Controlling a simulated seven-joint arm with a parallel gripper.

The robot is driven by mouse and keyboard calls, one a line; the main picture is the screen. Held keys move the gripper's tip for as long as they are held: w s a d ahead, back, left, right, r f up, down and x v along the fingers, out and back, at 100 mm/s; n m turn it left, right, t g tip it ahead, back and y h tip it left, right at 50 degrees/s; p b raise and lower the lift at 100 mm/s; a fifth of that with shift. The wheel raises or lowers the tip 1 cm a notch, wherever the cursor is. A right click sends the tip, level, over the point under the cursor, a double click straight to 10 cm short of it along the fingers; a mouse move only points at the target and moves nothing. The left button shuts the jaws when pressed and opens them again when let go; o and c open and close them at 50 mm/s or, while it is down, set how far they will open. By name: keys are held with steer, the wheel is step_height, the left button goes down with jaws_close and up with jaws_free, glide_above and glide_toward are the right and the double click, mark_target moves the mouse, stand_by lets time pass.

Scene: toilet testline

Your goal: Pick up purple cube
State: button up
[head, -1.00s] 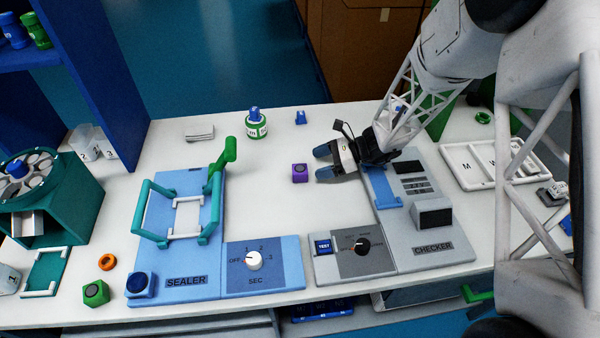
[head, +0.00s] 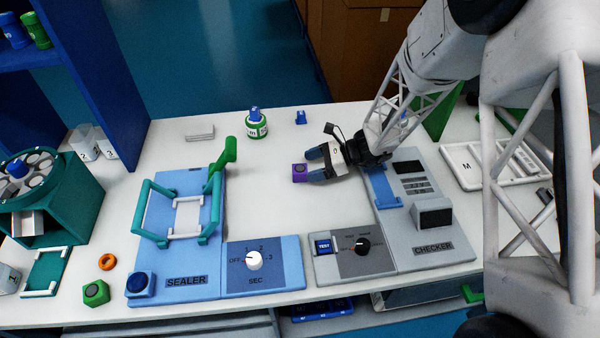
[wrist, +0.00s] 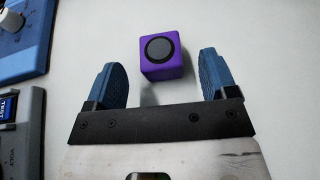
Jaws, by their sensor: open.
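The purple cube (head: 299,173) stands on the white table between the sealer and the checker. It has a dark round disc on its top face. My gripper (head: 316,164) is just to the right of the cube, with its blue fingers pointing left towards it. In the wrist view the cube (wrist: 161,58) lies ahead of and between the two spread blue fingers of my gripper (wrist: 163,77). The gripper is open and holds nothing.
The blue sealer (head: 255,287) with teal handles stands left of the cube. The grey checker (head: 432,262) stands to the right, partly under my arm. The table around the cube is clear.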

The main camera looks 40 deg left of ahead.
mark_target(297, 168)
steer(key=shift+x, duration=2.6)
steer(key=shift+c, duration=0.2)
steer(key=c, duration=1)
steer(key=shift+r, duration=0.15)
steer(key=shift+r, duration=1.75)
steer(key=s+d, duration=0.3)
steer(key=d, duration=0.1)
steer(key=s+d, duration=0.3)
steer(key=d, duration=0.1)
steer(key=s+d+r, duration=0.1)
steer(key=s+d, duration=0.3)
steer(key=shift+d+r, duration=0.1)
steer(key=shift+d, duration=0.25)
